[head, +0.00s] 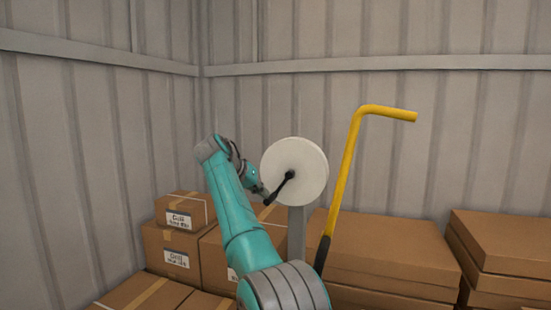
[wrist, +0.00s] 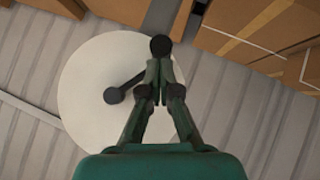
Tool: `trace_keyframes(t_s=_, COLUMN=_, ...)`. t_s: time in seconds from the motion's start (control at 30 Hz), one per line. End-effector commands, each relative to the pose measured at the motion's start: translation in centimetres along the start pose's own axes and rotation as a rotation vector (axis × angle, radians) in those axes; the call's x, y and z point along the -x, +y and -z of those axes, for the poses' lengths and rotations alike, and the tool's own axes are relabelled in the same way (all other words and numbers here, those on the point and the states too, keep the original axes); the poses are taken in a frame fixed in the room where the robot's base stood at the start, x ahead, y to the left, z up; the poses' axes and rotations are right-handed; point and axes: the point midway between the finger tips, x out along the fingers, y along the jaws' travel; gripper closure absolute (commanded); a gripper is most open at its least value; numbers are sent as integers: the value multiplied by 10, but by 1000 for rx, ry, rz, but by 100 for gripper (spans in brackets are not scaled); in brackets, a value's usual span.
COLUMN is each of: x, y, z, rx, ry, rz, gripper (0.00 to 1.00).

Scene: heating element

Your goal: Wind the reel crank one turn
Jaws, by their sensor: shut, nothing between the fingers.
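The reel is a pale round disc (head: 305,158) on a grey post (head: 297,232), upright in the middle of the head view. Its black crank (head: 281,186) runs from the hub down and left to a handle end. In the wrist view the disc (wrist: 85,75) fills the left and centre, with the hub (wrist: 113,96) and the crank's round dark knob (wrist: 160,45). My gripper (wrist: 160,68) is shut and empty, its fingertips close to the knob. I cannot tell whether they touch it. In the head view my gripper (head: 262,190) is small beside the crank's handle end.
A yellow bent bar (head: 346,170) with a dark lower end stands just right of the reel. Cardboard boxes (head: 390,248) lie behind and right, and more boxes (head: 172,245) are stacked at left. Corrugated grey walls (head: 400,120) close off the back and left.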

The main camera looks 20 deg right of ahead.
Motion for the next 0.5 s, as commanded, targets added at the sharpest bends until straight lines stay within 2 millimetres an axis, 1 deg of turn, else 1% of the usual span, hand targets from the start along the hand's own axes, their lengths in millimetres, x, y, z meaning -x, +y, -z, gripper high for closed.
trace_keyframes(t_s=0.2, x=-8, y=1, z=-8, rx=99, ry=-2, rz=-99, gripper=100)
trace_keyframes(t_s=0.5, x=-12, y=2, z=-12, rx=168, ry=-1, rz=-168, gripper=100)
